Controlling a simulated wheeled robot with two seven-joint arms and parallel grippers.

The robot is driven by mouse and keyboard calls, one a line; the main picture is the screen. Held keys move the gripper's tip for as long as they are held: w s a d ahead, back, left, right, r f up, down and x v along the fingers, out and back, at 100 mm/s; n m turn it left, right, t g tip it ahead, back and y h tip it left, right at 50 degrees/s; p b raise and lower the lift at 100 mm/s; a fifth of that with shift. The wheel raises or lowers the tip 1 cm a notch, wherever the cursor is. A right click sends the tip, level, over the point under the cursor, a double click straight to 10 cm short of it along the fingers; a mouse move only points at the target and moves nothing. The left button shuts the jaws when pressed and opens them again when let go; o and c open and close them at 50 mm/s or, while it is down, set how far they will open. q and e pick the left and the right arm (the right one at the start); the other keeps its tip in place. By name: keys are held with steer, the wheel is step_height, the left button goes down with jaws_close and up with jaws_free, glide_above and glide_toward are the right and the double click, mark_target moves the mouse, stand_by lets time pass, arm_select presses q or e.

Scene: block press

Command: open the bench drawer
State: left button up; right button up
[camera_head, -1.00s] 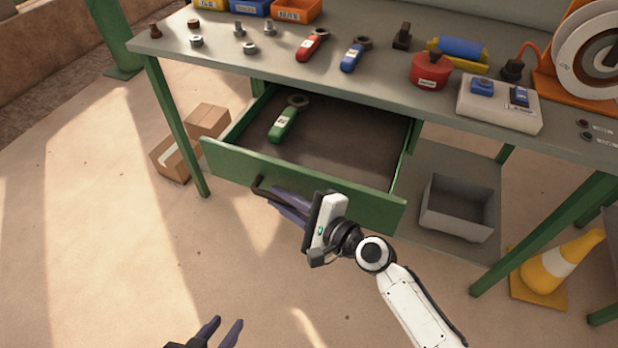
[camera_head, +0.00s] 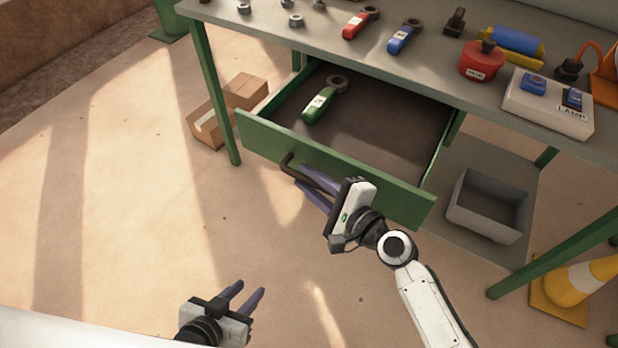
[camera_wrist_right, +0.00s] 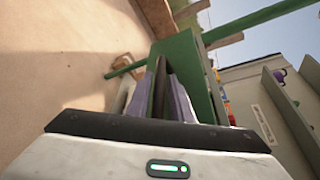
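The bench drawer (camera_head: 330,168) has a green front and stands well out from under the workbench (camera_head: 430,75). A green-handled tool (camera_head: 319,104) with a ring end lies inside it. My right gripper (camera_head: 307,178) is at the dark bar handle (camera_head: 287,160) on the drawer front. In the right wrist view its fingers (camera_wrist_right: 165,95) lie close on both sides of the dark handle, which fills the gap between them. Part of the handle is hidden by the fingers. My left gripper (camera_head: 250,289) is low over the floor, apart from the bench, with its fingers parted and empty.
Red and blue tools, a red pot (camera_head: 481,62) and a lamp switch box (camera_head: 548,103) are on the benchtop. A grey bin (camera_head: 487,208) stands on the lower shelf. Cardboard boxes (camera_head: 212,128) are left of the drawer, a cone (camera_head: 578,290) at right. Floor before the drawer is clear.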

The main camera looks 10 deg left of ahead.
steer(key=v, duration=1)
steer(key=shift+s, duration=0.1)
steer(key=s+d+f+n+g+h, duration=0.3)
steer(key=s+d+n+g, duration=0.1)
steer(key=s+n, duration=0.6)
steer(key=s+d+f+n+g+h, duration=0.15)
steer(key=s+d+n+h, duration=0.25)
steer(key=d, duration=0.4)
steer(key=s+d+n+g+h, duration=0.2)
steer(key=s+d+n+h, duration=0.15)
steer(key=d, duration=0.45)
steer(key=w+a+f+t+y, duration=0.1)
steer(key=w+a+f+t, duration=0.2)
steer(key=f, duration=0.8)
steer(key=a+t, duration=0.2)
steer(key=shift+a+f+y, duration=0.35)
steer(key=shift+f, duration=0.05)
